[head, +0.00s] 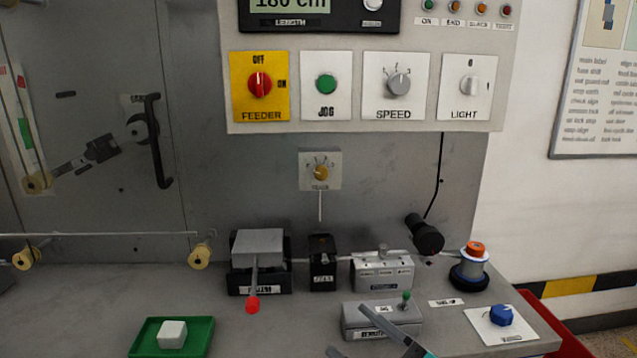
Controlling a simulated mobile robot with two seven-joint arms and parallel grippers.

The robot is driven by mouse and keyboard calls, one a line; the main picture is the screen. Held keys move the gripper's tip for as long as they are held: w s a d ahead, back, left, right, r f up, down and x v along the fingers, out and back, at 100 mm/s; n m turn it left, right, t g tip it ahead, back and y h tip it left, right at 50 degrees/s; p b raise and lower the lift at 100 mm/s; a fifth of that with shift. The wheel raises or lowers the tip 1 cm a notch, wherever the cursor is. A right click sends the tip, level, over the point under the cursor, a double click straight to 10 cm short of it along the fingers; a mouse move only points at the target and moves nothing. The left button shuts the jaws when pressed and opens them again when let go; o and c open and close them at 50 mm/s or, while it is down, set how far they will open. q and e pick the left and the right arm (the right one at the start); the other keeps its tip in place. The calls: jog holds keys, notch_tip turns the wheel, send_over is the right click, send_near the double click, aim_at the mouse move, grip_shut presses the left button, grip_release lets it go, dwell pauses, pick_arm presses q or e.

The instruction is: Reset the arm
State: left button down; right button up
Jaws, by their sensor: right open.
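My right gripper (348,330) comes in at the bottom edge, right of centre. Two grey fingers show, spread apart and with nothing between them; the rest is cut off by the frame. They are in front of a grey box (354,322) with a small green-tipped lever (405,299), and one finger covers part of its front. I cannot tell whether the finger touches the box. My left gripper is not in view.
A block with a red-knobbed lever (252,304), a small black unit (322,277) and a grey unit (383,275) stand behind. A green tray (196,341) holds a white block (172,334). Control panel (350,128) above.

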jog(key=s+d+f+m+t+h+p, duration=0.1)
jog(key=s+d+f+m+h, duration=0.1)
jog(key=d+f+m+h, duration=0.3)
jog(key=s+d+f+m+t+h, duration=0.1)
jog(key=d+f+m+h, duration=0.3)
jog(key=f+m+h, duration=0.35)
jog(key=s+d+f+m+g+h, duration=0.2)
jog(key=s+d+f+m+g, duration=0.1)
jog(key=s+f, duration=0.7)
jog(key=shift+s+f+m+g+p, duration=0.25)
jog(key=shift+f+m+g+p, duration=0.15)
jog(key=shift+g, duration=0.5)
jog(key=shift+w, duration=0.1)
